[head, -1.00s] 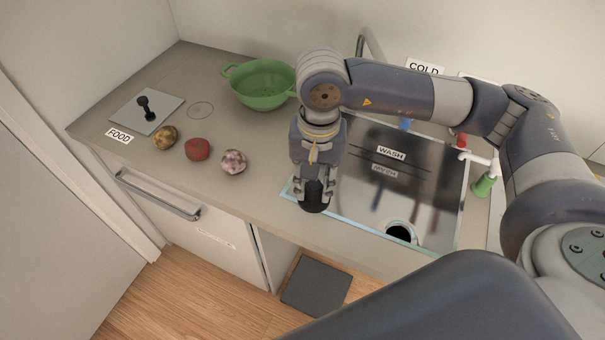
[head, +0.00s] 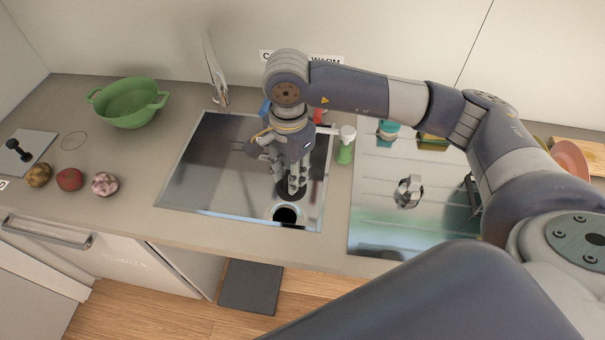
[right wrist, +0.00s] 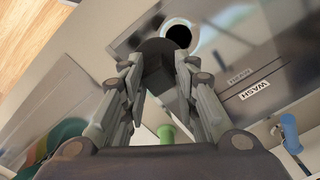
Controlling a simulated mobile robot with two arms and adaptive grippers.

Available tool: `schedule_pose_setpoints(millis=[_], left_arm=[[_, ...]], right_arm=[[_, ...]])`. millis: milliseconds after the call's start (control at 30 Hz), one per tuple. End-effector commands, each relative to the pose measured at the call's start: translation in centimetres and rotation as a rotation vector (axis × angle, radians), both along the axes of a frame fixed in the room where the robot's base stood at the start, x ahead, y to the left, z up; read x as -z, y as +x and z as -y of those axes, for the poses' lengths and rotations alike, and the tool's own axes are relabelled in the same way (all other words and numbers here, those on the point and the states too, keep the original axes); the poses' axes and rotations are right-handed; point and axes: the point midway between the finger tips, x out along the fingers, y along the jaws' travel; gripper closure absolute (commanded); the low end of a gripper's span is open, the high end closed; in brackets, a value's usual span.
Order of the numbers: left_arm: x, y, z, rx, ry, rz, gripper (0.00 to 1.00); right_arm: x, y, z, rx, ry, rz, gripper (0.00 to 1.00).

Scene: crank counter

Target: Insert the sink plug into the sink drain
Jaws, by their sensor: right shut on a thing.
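My right gripper (head: 292,184) is shut on the dark sink plug (head: 291,195) and holds it above the sink. In the right wrist view the plug (right wrist: 157,52) sits between the fingertips (right wrist: 158,75). The sink drain (head: 286,215) is a black round hole with a pale ring near the sink's front edge. In the right wrist view the drain (right wrist: 179,36) shows just beyond the plug, which covers part of its ring. The plug is beside the drain, not in it. The sink (head: 195,190) is a shiny rectangular basin. My left gripper is not in view.
A green colander (head: 128,104), a potato (head: 38,175), a tomato (head: 69,180) and a garlic bulb (head: 105,184) are on the left counter. A drainboard (head: 375,220) with a metal item (head: 408,191) lies farther right.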

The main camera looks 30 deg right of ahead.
Motion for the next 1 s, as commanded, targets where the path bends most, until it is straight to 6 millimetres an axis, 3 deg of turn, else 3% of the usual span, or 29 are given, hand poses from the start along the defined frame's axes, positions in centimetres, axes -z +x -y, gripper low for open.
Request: schedule_pose_setpoints(millis=[267,367,600,800,1000], left_arm=[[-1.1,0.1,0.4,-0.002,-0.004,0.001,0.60],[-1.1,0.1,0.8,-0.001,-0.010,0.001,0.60],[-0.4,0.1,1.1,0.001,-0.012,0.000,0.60],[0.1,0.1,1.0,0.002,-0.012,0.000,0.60],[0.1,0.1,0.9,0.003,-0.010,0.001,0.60]], right_arm=[[3.1,3.3,-1.1,0.596,0.010,-0.019,0.93],[5.2,4.3,-1.5,0.817,0.012,-0.027,0.93],[12.5,6.0,-1.8,1.289,0.004,-0.036,0.93],[16.7,6.3,-1.7,1.499,-0.004,-0.029,0.93],[17.5,6.4,-1.6,1.546,-0.006,-0.025,0.93]])
